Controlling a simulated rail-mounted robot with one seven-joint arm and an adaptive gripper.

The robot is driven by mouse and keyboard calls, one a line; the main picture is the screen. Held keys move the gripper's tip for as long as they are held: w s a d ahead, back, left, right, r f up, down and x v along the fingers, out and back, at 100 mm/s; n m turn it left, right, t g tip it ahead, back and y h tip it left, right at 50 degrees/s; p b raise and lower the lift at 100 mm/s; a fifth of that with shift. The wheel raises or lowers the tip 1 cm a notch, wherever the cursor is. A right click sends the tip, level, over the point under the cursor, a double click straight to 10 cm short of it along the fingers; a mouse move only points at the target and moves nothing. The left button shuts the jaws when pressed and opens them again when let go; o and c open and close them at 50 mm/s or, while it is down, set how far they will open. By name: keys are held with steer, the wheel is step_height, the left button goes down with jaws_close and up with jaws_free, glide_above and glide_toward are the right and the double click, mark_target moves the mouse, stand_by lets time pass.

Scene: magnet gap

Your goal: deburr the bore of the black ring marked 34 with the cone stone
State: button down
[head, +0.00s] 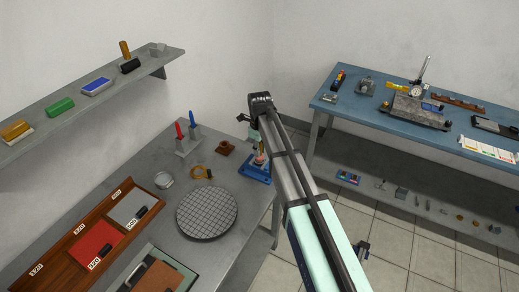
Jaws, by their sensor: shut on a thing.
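My gripper (259,150) is small and mostly hidden behind my arm, low over the blue fixture (255,174) at the right edge of the grey bench. A small pinkish-orange piece, which looks like the cone stone (260,159), shows at its tip, just above the fixture. I cannot tell whether it touches anything there. The black ring marked 34 cannot be made out. No number can be read at the fixture.
The grey bench holds a round gridded plate (207,214), an orange ring (202,172), a brown block (225,148), a round tin (164,180), red and blue-handled tools (187,133) and a wooden tray (62,250). A blue table (360,108) stands at right.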

steer(key=n, duration=0.6)
steer(key=shift+n, duration=0.4)
steer(key=m, duration=0.7)
steer(key=shift+p, duration=0.3)
steer(key=n, duration=0.3)
steer(key=shift+n, duration=0.3)
steer(key=shift+r, duration=0.15)
